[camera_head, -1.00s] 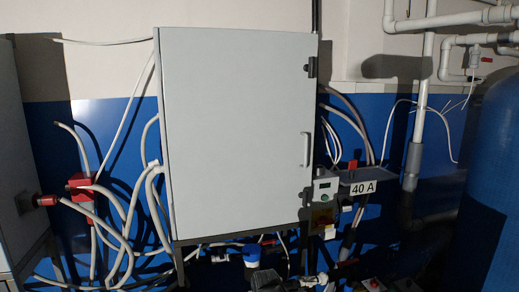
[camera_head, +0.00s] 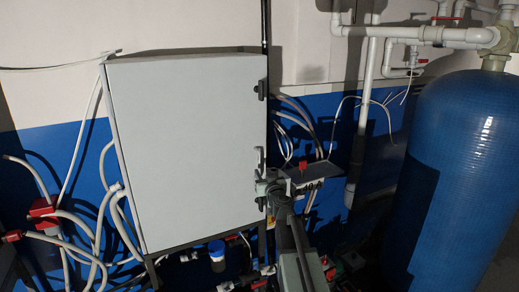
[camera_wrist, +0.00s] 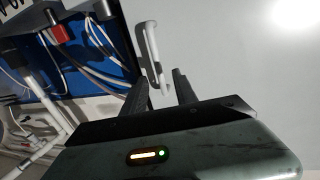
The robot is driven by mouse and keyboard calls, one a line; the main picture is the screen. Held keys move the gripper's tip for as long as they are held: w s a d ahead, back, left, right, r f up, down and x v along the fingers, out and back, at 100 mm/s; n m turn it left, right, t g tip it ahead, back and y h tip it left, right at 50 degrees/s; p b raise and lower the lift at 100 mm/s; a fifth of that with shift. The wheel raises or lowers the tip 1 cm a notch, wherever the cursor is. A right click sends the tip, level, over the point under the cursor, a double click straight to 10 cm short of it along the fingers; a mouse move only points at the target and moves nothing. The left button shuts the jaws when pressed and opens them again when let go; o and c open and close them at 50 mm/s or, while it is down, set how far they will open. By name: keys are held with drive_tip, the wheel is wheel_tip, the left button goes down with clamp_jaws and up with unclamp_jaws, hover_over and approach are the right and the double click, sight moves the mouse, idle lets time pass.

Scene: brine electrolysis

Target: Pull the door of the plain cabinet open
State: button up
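The plain cabinet (camera_head: 185,150) is a light grey box with its door closed, left of centre in the head view. Its upright bar handle (camera_head: 261,160) is near the door's right edge. My gripper (camera_head: 263,180) is at the handle's lower end and partly hides it. In the wrist view the pale handle (camera_wrist: 151,45) runs down to between the two dark fingers of my gripper (camera_wrist: 161,88). The fingers are apart, one on each side of the handle's end, with a gap showing. The cabinet door (camera_wrist: 230,60) fills the right of that view.
A large blue tank (camera_head: 450,190) stands at the right. White pipes (camera_head: 370,90) run along the wall. Loose cables and red connectors (camera_head: 42,207) hang at the left. A shelf (camera_head: 310,175) with a red part is just right of the handle.

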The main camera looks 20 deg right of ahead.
sight(259, 166)
drive_tip(key=w, duration=0.2)
drive_tip(key=w+d, duration=0.1)
drive_tip(key=w, duration=0.5)
drive_tip(key=shift+d, duration=0.2)
drive_tip(key=shift+s, duration=0.15)
clamp_jaws()
idle(1.0)
